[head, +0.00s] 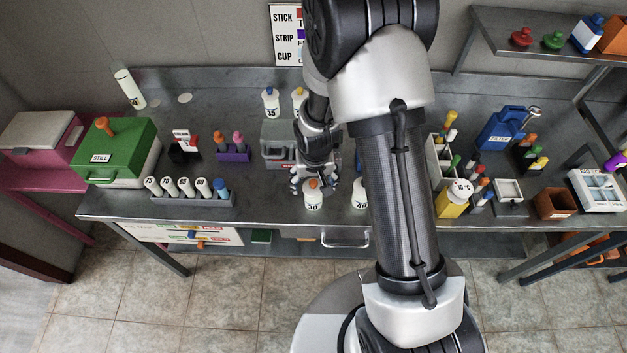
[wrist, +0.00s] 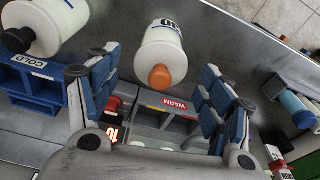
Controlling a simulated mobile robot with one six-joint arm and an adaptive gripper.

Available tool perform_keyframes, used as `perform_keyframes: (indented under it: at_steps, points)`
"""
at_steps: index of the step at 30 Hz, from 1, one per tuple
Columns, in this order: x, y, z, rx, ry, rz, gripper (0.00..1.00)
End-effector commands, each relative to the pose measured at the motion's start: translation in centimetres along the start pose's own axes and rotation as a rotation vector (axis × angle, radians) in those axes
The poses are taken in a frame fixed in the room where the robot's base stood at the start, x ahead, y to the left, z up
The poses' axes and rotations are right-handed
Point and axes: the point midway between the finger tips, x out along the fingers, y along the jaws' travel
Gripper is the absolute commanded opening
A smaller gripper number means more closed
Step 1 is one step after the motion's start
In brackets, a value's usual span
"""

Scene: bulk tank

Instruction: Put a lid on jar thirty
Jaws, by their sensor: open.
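Jar thirty (head: 313,201) is a white jar labelled 30, upright near the bench's front edge, with a rounded orange piece (head: 313,184) on its top. In the wrist view a white jar (wrist: 162,45), its label partly turned away, shows the same orange piece (wrist: 160,78). My gripper (head: 314,182) is open just above and behind the jar. In the wrist view my gripper (wrist: 161,62) has its fingers apart on either side of the orange piece, with visible gaps. A red lid (head: 521,38) and a green lid (head: 553,41) sit on the upper right shelf.
Jar 40 (head: 359,196) stands to the right, partly behind my arm. A grey WARM rack (head: 276,142) is behind my gripper; a blue COLD rack (wrist: 30,82) shows in the wrist view. A row of tubes (head: 190,198) stands left. Bench between tubes and jar thirty is clear.

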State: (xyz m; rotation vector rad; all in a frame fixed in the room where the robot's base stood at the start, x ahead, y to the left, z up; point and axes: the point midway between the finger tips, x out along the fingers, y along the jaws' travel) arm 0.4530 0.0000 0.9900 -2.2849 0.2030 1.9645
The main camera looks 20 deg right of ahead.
Motion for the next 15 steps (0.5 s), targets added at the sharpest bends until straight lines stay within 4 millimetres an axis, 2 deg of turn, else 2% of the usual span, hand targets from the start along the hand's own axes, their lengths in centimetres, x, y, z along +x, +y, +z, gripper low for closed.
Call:
perform_keyframes:
  at_steps: [8,11,15]
  points:
    - [-0.2,0.0,0.0,0.000,0.001,0.000,0.74]
    - [-1.2,0.0,-0.1,0.001,0.003,0.000,0.74]
    - [-3.9,0.0,-0.2,0.001,0.006,-0.001,0.74]
